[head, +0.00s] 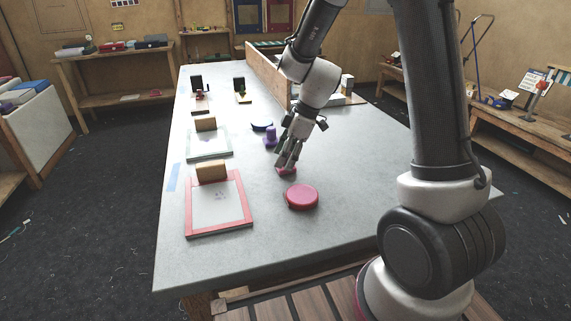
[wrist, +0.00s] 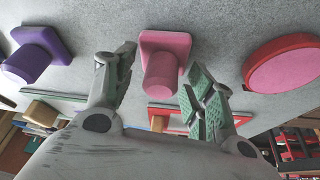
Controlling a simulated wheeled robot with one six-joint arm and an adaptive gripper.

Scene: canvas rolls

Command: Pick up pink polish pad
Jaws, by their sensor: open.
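The pink polish pad (wrist: 165,62) has a flat square base and a round knob. In the wrist view it lies at the top centre, its knob pointing between my fingers. In the head view only part of the pad (head: 287,171) shows on the grey table, below my fingertips. My gripper (head: 287,161) is open and holds nothing. In the wrist view its fingers (wrist: 160,72) stand apart, one on each side of the knob. I cannot tell whether they touch it.
A round pink-and-red disc (head: 301,197) lies just in front of the pad. A similar purple pad (head: 270,137) stands behind it. A red-framed panel (head: 218,227) with a tan block lies to the left. The table (head: 300,255) is clear at the front.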

